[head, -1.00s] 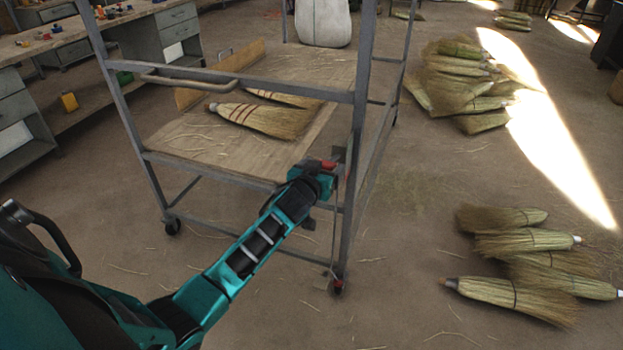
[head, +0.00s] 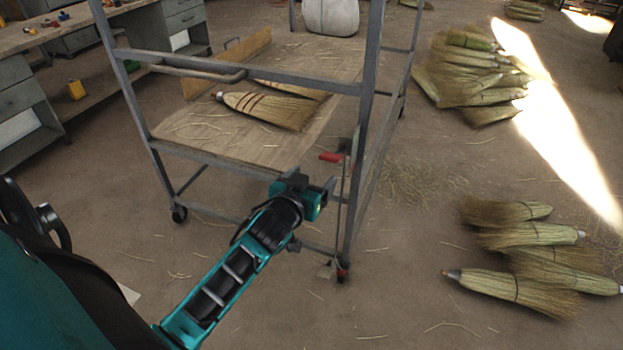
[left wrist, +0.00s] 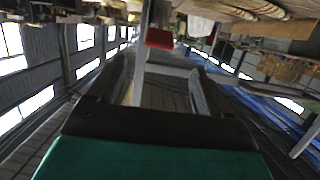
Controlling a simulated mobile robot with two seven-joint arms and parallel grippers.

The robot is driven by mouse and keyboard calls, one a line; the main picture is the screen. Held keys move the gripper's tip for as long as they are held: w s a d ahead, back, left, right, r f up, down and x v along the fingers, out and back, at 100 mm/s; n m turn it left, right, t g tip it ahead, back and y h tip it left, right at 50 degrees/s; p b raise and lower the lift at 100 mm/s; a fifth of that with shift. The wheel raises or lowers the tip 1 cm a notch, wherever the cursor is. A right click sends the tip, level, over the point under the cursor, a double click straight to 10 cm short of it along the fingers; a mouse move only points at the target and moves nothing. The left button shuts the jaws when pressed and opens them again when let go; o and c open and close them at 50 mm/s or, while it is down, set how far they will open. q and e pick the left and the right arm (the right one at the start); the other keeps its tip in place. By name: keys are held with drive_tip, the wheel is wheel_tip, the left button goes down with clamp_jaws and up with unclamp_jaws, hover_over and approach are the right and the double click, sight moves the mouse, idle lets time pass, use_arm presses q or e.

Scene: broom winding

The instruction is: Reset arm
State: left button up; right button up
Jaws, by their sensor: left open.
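My left arm reaches in from the lower left in the head view. Its gripper (head: 328,188) is in front of the metal cart's near right post, just below a red handle (head: 331,157) mounted there. In the left wrist view the two fingers of the left gripper (left wrist: 166,62) are spread apart with nothing held between them. The red handle (left wrist: 159,38) shows beyond the fingertips, apart from them. My right gripper is out of view.
The grey cart (head: 240,164) has a wooden shelf with brooms (head: 270,108) on it. Broom piles lie on the floor at right, far (head: 470,75) and near (head: 515,290). A workbench (head: 60,37) stands at upper left.

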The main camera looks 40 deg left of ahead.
use_arm(q)
drive_tip(key=s+d+f+m+g+h, duration=0.2)
drive_tip(key=s+d+f, duration=0.4)
drive_tip(key=s, duration=0.3)
drive_tip(key=s+d+f+m+g+h, duration=0.2)
drive_tip(key=s+d+f+m+h, duration=0.1)
drive_tip(key=s+d+f, duration=0.4)
drive_tip(key=shift+s+d+h, duration=0.4)
drive_tip(key=shift+s+d, duration=0.25)
drive_tip(key=shift+s, duration=0.2)
